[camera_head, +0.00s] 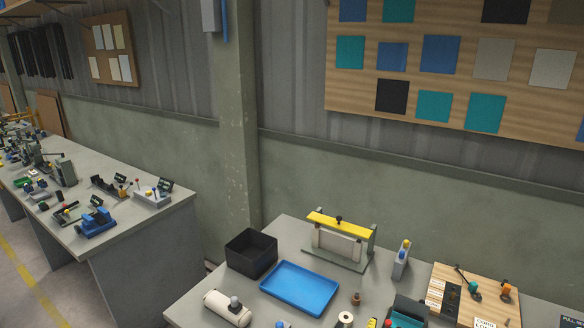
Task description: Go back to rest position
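My gripper is not in the head view, and no part of my arm can be made out there. The workbench (190,300) at the lower middle and right carries a blue tray (299,288), a black open bin (251,253) and a grey frame device with a yellow bar (341,222). A white rounded cylinder with a grey knob (227,308) lies at the bench's front left.
A wooden board with small fittings (470,295) and a grey-blue bottle-like object (401,260) stand to the right. A second bench (150,222) with several tools is at left. A pillar (238,120) and wall close off the back.

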